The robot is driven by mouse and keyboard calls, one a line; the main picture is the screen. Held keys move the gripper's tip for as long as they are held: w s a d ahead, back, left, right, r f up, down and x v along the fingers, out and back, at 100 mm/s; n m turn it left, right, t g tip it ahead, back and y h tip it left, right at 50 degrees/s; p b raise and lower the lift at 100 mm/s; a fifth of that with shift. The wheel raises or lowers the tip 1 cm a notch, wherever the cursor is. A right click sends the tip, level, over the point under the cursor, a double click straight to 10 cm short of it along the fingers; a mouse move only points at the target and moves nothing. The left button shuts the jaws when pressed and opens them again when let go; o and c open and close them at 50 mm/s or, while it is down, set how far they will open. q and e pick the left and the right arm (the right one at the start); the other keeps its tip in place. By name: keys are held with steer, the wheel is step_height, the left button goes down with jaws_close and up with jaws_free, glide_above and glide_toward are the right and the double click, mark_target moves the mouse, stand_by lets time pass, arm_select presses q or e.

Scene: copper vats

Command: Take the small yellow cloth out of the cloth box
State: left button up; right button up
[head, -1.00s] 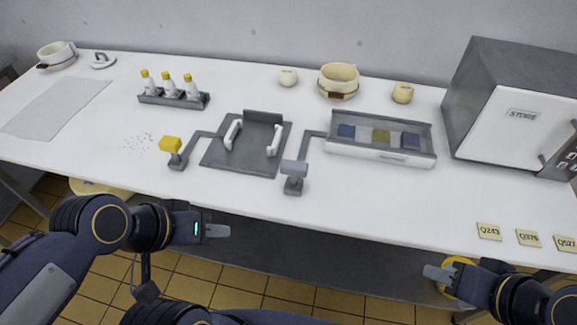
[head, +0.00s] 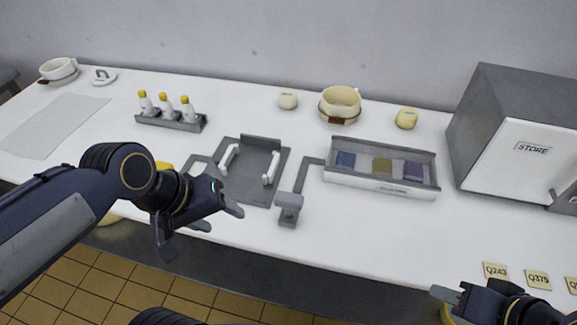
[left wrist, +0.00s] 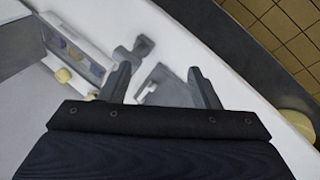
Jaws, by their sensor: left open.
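The cloth box (head: 380,187) is a grey-white tray at the right of the worktop. In it lie, from left to right, a blue cloth (head: 345,159), the small dull-yellow cloth (head: 381,165) and a purple cloth (head: 413,170). My left gripper (head: 222,217) is open and empty over the table's front edge, well left of the box. The box also shows at upper left in the left wrist view (left wrist: 92,70), beyond the open fingers (left wrist: 160,72). My right gripper (head: 450,291) is low at the front right, partly cut off; its jaws are unclear.
A grey lever post (head: 289,205) stands between my left gripper and the box. A dark plate with white handles (head: 250,178) lies behind the gripper. A store cabinet (head: 515,150) stands right of the box. Cream pots (head: 340,104) stand behind it.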

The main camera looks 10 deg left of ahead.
arm_select(q)
steer(key=w+d+r+n+g+y, duration=0.1)
steer(key=w+d+n+g+y, duration=0.15)
steer(key=w+n, duration=0.6)
steer(key=n+g+y, duration=0.1)
steer(key=n+g, duration=0.1)
steer(key=n, duration=0.2)
glide_above(289, 196)
step_height(289, 196, down, 2)
steer(key=shift+t, duration=0.25)
step_height(289, 196, down, 11)
steer(key=shift+f, duration=0.2)
steer(key=shift+c, duration=0.3)
steer(key=c, duration=1)
